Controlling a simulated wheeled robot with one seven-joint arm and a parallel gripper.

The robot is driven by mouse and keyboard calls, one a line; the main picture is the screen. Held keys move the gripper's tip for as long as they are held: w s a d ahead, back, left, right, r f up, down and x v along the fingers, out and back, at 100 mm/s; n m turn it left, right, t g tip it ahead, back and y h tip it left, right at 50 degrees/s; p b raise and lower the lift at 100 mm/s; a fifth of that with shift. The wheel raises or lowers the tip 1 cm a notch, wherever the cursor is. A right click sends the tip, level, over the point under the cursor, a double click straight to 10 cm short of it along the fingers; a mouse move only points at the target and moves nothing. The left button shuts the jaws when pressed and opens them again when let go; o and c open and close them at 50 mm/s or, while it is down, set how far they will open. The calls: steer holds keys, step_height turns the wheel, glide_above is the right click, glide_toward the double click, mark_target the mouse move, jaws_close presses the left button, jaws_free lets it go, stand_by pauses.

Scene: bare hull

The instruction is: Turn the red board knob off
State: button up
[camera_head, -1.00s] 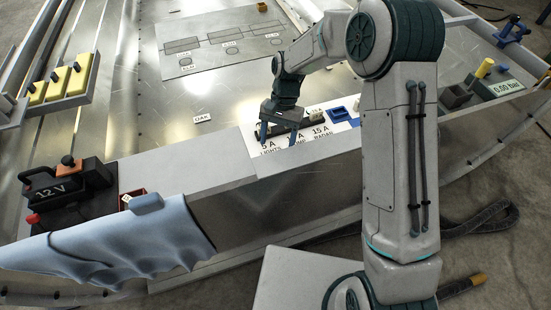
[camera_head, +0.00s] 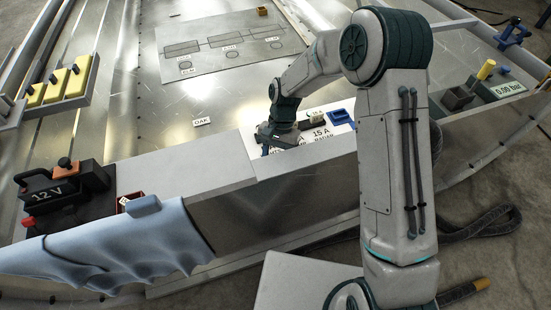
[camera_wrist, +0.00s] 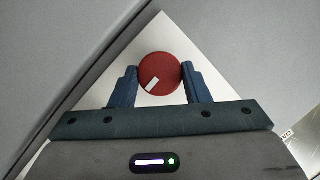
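A round red knob (camera_wrist: 159,73) with a white pointer mark shows in the wrist view. It sits near the corner of a white board (camera_wrist: 190,38), and the mark points to the lower left. My gripper (camera_wrist: 160,68) is open, with one blue finger on each side of the knob. A narrow gap shows on the left; on the right I cannot tell whether the finger touches. In the head view my gripper (camera_head: 268,138) is low over the left end of the white labelled board (camera_head: 341,129) and hides the knob there.
A dark switch (camera_head: 312,122) and a blue bracket (camera_head: 340,117) stand right of my gripper on the board. A 12 V battery (camera_head: 62,192), a small red box (camera_head: 128,203) and a blue cloth (camera_head: 110,245) lie left. The grey ledge (camera_head: 190,170) between is bare.

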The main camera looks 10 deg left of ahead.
steer(key=shift+n, duration=0.3)
steer(key=shift+a+r+n+h+p, duration=0.1)
steer(key=shift+n+h+p, duration=0.5)
steer(key=shift+n+p, duration=0.3)
steer(key=n+h, duration=0.1)
steer(key=n, duration=0.1)
steer(key=n+p, duration=0.1)
steer(key=n, duration=0.1)
steer(key=shift+a+n+t+h, duration=0.1)
steer(key=shift+n+t+h, duration=0.2)
steer(key=shift+n+h, duration=0.1)
steer(key=n+t+h+p, duration=0.1)
steer(key=n, duration=0.3)
steer(key=shift+s+a, duration=0.1)
steer(key=shift+n+t+h+p, duration=0.3)
steer(key=shift+n+t+h, duration=0.3)
steer(key=shift+n, duration=1.4)
steer(key=o, duration=1)
steer(key=shift+c, duration=0.2)
